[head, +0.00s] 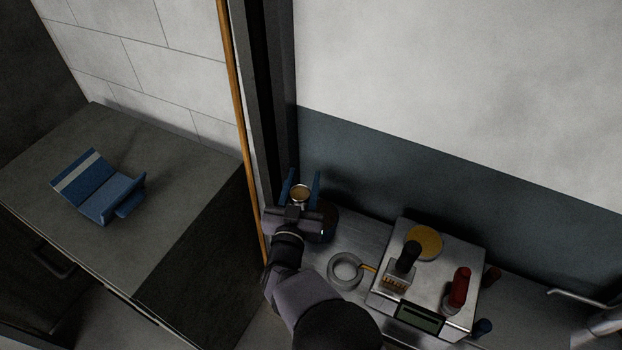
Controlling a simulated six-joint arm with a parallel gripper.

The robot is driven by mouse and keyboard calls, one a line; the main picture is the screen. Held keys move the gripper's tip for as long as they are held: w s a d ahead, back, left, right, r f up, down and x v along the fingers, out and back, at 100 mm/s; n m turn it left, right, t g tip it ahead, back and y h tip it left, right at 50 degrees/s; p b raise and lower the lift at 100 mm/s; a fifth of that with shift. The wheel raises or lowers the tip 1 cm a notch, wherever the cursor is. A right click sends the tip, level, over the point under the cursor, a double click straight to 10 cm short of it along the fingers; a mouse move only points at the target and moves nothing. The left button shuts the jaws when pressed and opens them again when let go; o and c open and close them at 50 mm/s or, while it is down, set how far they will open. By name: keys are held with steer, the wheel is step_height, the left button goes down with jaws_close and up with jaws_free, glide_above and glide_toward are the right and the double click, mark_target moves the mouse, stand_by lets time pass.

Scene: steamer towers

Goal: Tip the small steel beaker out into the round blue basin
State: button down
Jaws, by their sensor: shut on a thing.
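My gripper (302,188) is at the back left end of the metal worktop, beside the dark upright frame. Its two blue fingers stand on either side of the small steel beaker (300,201), shut on it. The beaker's round mouth faces the camera and shows tan contents inside. It looks roughly upright. A dark rounded thing (328,226) sits just below and right of the gripper, partly hidden by it. I cannot tell if this is the round blue basin; no clearly blue basin shows.
A steel scale box (384,300) with a yellow disc (425,242), black-handled tool (408,257) and red bottle (459,287) stands to the right. A grey ring-shaped dish (345,271) lies between. A blue folded object (100,187) lies on the separate left counter (190,185).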

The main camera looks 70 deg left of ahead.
mark_target(304, 189)
stand_by(0.4)
step_height(304, 189, down, 3)
steer(key=b, duration=0.4)
steer(key=shift+f, duration=0.2)
steer(key=shift+r+m+g, duration=0.25)
steer(key=shift+m+g, duration=0.05)
steer(key=shift+m, duration=0.6)
steer(key=shift+r+m+h+b, duration=0.1)
steer(key=shift+m+h+b, duration=0.3)
steer(key=shift+m+b, duration=0.65)
steer(key=m+b, duration=0.1)
steer(key=m+g+b, duration=0.1)
steer(key=m+b, duration=0.1)
steer(key=m, duration=0.1)
steer(key=shift+w+d+f, duration=0.1)
steer(key=shift+f, duration=0.2)
steer(key=shift+r, duration=0.15)
steer(key=shift+w+f+m+g+b, duration=0.1)
steer(key=shift+f+m+g+b, duration=0.15)
steer(key=shift+m+b, duration=0.7)
steer(key=shift+w+f+m+g+b, duration=0.15)
steer(key=shift+m+g+b, duration=0.25)
steer(key=shift+b, duration=0.9)
steer(key=shift+s+r, duration=0.1)
steer(key=shift+s, duration=0.05)
